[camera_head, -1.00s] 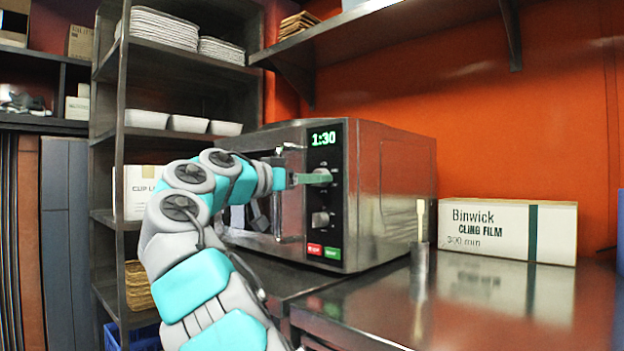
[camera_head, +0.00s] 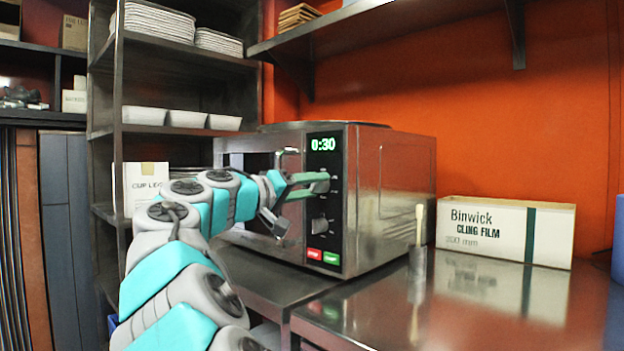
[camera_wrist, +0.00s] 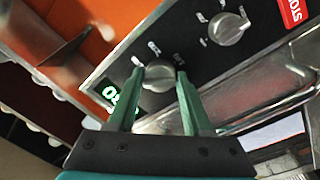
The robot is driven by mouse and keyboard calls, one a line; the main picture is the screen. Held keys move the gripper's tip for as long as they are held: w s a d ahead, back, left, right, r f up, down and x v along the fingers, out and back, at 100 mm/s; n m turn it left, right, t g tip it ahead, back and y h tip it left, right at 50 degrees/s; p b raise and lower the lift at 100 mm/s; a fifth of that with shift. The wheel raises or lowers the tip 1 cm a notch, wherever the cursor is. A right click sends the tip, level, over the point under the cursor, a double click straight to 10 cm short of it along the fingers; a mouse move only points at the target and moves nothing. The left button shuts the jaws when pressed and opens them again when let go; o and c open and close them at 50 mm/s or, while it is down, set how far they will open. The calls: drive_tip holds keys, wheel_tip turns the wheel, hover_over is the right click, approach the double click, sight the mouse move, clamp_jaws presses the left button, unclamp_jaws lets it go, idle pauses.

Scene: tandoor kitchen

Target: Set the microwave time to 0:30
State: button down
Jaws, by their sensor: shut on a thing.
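The microwave (camera_head: 385,190) stands on the steel counter, and its green display (camera_head: 323,144) reads 0:30. The upper knob (camera_head: 321,184) sits below the display, and the lower knob (camera_head: 319,224) is below that. My gripper (camera_head: 314,186) reaches in from the left with its green fingers at the upper knob. In the wrist view, the fingers of my gripper (camera_wrist: 158,85) lie on either side of the upper knob (camera_wrist: 158,77) and are shut on it. The lower knob also shows in the wrist view (camera_wrist: 227,29). The display is partly visible there (camera_wrist: 115,97).
Red and green buttons (camera_head: 322,256) are at the panel's bottom. A Binwick cling film box (camera_head: 506,230) and a small brush-like item in a holder (camera_head: 418,240) stand to the right. A shelf rack (camera_head: 120,90) is on the left. The front right counter is clear.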

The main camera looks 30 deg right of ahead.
drive_tip(key=shift+w+n, duration=0.1)
drive_tip(key=shift+n, duration=0.4)
drive_tip(key=shift+c, duration=1.8)
unclamp_jaws()
drive_tip(key=shift+a, duration=0.1)
drive_tip(key=v, duration=0.7)
drive_tip(key=shift+a, duration=0.4)
drive_tip(key=shift+f, duration=0.2)
